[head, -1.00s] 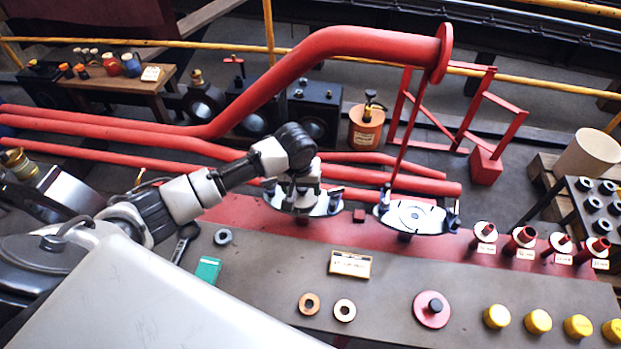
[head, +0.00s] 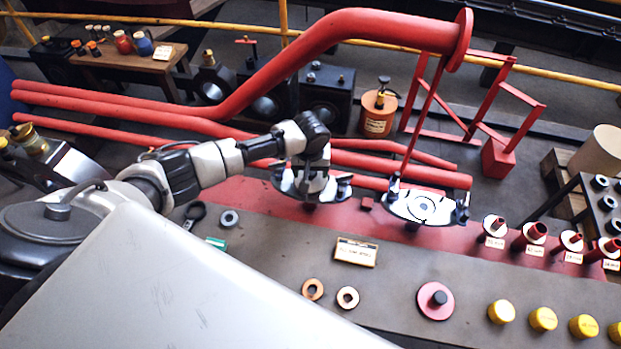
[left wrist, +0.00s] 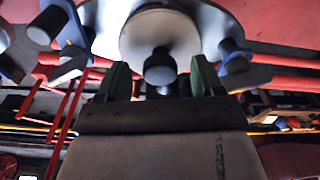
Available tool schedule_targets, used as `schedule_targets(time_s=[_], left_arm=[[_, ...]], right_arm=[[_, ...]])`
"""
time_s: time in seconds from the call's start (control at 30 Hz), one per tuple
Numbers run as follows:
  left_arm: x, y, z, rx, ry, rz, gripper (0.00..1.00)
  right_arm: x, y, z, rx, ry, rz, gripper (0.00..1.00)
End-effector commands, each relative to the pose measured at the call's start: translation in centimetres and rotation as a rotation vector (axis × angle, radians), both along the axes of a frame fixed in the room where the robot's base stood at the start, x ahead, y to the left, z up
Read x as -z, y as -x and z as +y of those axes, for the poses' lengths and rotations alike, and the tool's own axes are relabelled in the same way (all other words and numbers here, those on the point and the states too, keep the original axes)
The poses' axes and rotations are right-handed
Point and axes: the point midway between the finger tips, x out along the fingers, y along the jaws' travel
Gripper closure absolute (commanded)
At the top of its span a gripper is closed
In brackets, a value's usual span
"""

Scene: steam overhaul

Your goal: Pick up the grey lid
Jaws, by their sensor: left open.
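The grey lid (left wrist: 155,35) is a round grey disc with a dark knob (left wrist: 160,72), seen close up in the left wrist view. It lies on an oval silver fitting with dark clamps on both sides. In the head view this fitting (head: 338,191) is on the red part of the bench, largely hidden by my left gripper (head: 312,187). My left gripper is open, with one green-tipped finger on each side of the knob. Whether the fingers touch the knob cannot be told. My right gripper is not in view.
A similar silver fitting (head: 424,207) sits to the right. A red disc with a dark knob (head: 436,300), yellow caps (head: 543,318), rings (head: 347,297) and a label plate (head: 356,252) lie on the bench. Red pipes (head: 330,40) run behind.

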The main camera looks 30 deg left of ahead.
Motion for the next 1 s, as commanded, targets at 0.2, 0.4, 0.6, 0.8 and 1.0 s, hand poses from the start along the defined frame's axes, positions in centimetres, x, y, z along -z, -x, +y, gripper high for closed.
schedule_targets(time_s=[0.2, 0.4, 0.6, 0.8, 1.0], left_arm=[[1.02, -0.12, 0.07, 0.001, 0.000, -0.001, 0.32], [0.99, -0.12, 0.07, 0.001, 0.000, -0.001, 0.43], [0.98, -0.11, 0.08, 0.001, 0.000, -0.001, 0.74], [0.98, -0.11, 0.08, 0.001, 0.000, -0.001, 1.00], [0.83, -0.21, 0.07, 0.001, 0.000, -0.004, 1.00]], right_arm=[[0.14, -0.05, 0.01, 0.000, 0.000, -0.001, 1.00], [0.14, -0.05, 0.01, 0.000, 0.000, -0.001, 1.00], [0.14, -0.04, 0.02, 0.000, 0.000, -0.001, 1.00], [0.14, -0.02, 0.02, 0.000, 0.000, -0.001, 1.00], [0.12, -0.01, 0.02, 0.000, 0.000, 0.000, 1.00]])
